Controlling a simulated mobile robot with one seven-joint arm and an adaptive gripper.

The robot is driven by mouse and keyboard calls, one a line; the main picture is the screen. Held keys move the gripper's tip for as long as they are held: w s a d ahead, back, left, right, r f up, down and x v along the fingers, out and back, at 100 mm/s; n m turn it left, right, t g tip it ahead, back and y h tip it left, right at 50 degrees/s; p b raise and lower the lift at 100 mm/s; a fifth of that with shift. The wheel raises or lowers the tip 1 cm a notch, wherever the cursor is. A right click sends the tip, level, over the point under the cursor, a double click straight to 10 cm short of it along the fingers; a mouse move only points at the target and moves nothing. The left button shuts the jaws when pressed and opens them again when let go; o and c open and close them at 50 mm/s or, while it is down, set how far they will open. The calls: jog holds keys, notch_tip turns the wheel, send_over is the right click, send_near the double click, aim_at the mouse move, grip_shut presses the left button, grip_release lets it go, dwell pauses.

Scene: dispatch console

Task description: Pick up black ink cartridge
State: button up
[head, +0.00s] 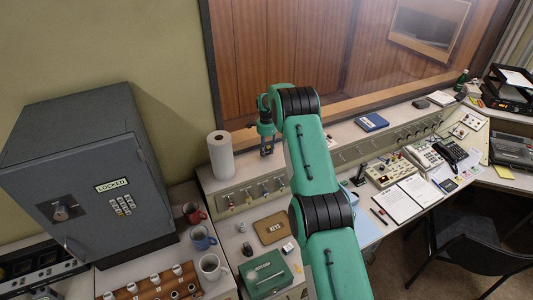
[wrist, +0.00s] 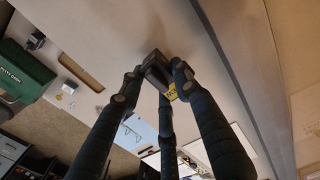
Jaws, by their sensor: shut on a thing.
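The black ink cartridge (wrist: 156,70) is a small dark block with a yellow label, seen in the wrist view. It sits between the fingertips of my gripper (wrist: 157,83), which is shut on it. The fingers cover parts of its sides. In the head view my gripper (head: 267,147) is above the raised back ledge of the console, just right of the paper roll. The cartridge is too small there to make out clearly.
A white paper roll (head: 221,155) stands close left of my gripper. A grey safe (head: 75,190), mugs (head: 203,238) and a green box (head: 266,274) are at the left and front. A blue book (head: 371,122) lies on the ledge to the right. Window glass is behind.

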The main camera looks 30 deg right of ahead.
jog(key=shift+r, duration=0.95)
jog(key=s+a+r+b, duration=0.1)
jog(key=s+a+b, duration=0.2)
jog(key=s, duration=1.2)
jog(key=shift+s+a+r, duration=0.2)
jog(key=shift+a, duration=0.5)
